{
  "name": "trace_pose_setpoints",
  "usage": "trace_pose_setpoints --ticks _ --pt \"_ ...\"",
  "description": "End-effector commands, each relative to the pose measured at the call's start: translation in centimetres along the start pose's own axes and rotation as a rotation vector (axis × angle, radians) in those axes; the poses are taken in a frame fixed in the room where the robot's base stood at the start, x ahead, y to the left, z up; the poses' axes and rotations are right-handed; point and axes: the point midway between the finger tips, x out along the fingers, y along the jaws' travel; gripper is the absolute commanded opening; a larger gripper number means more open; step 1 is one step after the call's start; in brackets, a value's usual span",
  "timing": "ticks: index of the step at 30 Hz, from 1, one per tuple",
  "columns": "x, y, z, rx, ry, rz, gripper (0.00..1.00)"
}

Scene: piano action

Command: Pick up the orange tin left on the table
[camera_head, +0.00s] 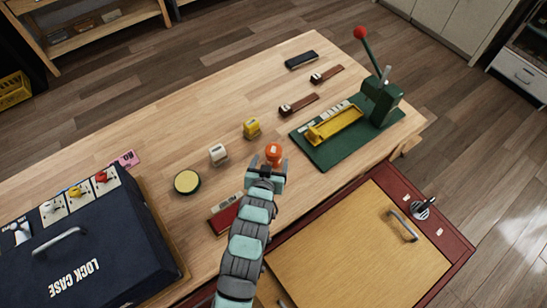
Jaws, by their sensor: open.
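A small orange tin (273,152) stands on the wooden table (185,115), near the middle of the view. My gripper (267,164) is open, just on the near side of the tin. Its two fingertips point toward the tin, and the tin's lower part is partly hidden by them. I cannot tell whether the fingers reach around the tin or touch it.
A yellow tin (251,129), a white tin (218,154) and a round yellow-topped tin (187,182) stand left of the gripper. A red block (226,216) lies beside my arm. A green lever press (350,130) is at right, a dark lock case (95,240) at left.

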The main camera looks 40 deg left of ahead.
Motion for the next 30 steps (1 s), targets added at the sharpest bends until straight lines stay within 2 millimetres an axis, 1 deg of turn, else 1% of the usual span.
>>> trace_pose_setpoints --ticks 6,9,17,20,23,27,30 --pt "3.0 0.1 -0.2 0.0 0.001 0.001 0.77" --pt "4.1 0.1 -0.2 0.0 0.003 0.002 0.77" --pt "5.4 0.1 0.0 0.0 0.001 0.001 0.77" --pt "6.4 0.1 -0.2 0.001 0.007 0.002 0.77" --pt "7.7 0.0 0.2 0.0 0.001 0.001 0.77" --pt "9.3 0.0 0.0 0.0 0.004 0.002 0.77" --pt "9.8 0.0 0.0 0.0 0.006 0.002 0.77"
